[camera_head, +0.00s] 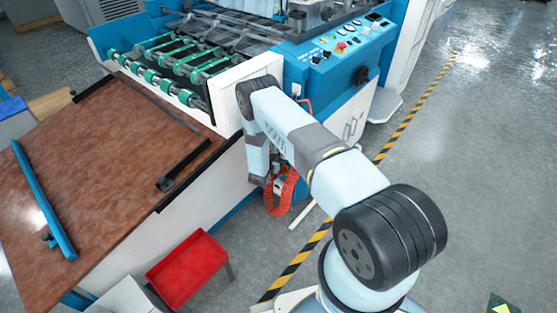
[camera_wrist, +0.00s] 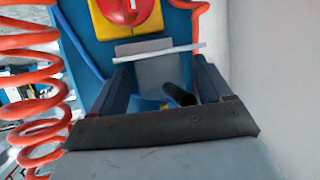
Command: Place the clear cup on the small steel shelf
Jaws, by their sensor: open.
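My gripper (camera_wrist: 162,75) is open in the wrist view, its two dark fingers apart. I see no clear cup in either view, and nothing is plainly held between the fingers. A grey plate (camera_wrist: 160,72) with a thin white bar (camera_wrist: 158,52) across its top shows between the fingers; it may be the small steel shelf, but I cannot tell. A black cylinder (camera_wrist: 179,95) lies between the fingers, low near the right one; whether it touches is unclear. In the head view my arm reaches down beside the machine, and I cannot make out the fingers there.
A red-and-yellow rotary switch (camera_wrist: 125,12) is on the blue panel ahead. A red coiled hose (camera_head: 283,193) hangs close by and fills the left of the wrist view (camera_wrist: 40,90). A brown table (camera_head: 100,165) and red tray (camera_head: 188,268) stand left. Open floor (camera_head: 480,150) lies right.

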